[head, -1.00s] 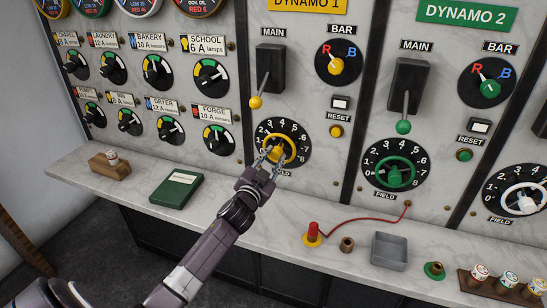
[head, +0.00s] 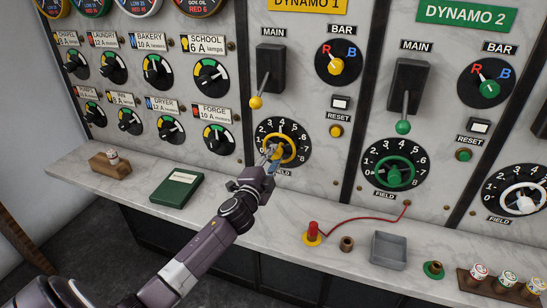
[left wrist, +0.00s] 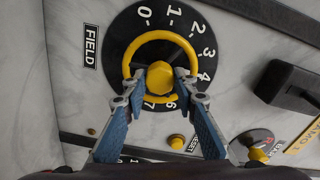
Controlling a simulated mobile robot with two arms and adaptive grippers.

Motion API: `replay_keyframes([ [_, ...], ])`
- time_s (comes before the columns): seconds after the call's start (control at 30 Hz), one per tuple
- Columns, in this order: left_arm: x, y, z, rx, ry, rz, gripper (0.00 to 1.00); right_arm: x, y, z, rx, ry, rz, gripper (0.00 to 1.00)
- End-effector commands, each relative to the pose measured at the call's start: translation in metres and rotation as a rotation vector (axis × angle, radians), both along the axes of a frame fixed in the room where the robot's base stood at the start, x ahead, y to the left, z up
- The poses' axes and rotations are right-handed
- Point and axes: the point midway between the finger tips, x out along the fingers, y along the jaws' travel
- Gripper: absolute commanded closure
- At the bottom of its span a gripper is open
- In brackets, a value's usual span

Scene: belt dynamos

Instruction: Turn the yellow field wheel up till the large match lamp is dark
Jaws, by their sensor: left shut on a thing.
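The yellow field wheel (head: 293,147) sits on a black dial marked 0 to 8 at the bottom of the Dynamo 1 panel. My left gripper (head: 271,154) is shut on it at the middle. In the left wrist view the fingers (left wrist: 158,85) lie on either side of the yellow hub (left wrist: 160,77), inside the rim. Part of the wheel and some numbers are hidden behind the fingers. I cannot pick out the large match lamp in these views. My right gripper is not in view.
The yellow MAIN lever (head: 256,102) hangs above the dial, with the RESET button (head: 336,131) to its right. The green field wheel (head: 395,173) is on the neighbouring panel.

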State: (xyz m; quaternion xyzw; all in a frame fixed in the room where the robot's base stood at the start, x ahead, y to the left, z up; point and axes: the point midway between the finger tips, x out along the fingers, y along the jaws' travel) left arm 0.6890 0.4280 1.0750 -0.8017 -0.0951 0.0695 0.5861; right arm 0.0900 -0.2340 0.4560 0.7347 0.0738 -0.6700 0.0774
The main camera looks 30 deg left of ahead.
Motion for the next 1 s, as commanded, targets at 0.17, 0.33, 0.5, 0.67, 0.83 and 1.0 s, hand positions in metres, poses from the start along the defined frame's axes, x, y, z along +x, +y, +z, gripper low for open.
replay_keyframes([
  [0.17, 0.0003, -0.0004, 0.0009, 0.037, 0.007, -0.002, 0.98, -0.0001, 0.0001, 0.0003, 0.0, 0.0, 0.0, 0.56],
  [0.33, 0.0002, -0.0006, 0.0007, 0.048, 0.01, -0.002, 0.98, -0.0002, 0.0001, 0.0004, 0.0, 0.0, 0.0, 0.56],
  [0.5, 0.0003, -0.0007, 0.0007, 0.047, 0.01, -0.002, 0.98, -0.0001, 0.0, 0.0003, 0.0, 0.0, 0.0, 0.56],
  [0.67, 0.0003, -0.0007, 0.0006, 0.046, 0.009, -0.002, 0.7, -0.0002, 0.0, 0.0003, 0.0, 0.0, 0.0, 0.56],
  [0.83, 0.0002, -0.0006, 0.0003, 0.046, 0.011, -0.001, 0.56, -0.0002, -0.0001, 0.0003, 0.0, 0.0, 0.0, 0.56],
  [1.0, 0.0001, -0.0005, 0.0002, 0.045, 0.01, -0.001, 0.56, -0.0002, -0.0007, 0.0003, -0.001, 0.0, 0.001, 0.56],
])
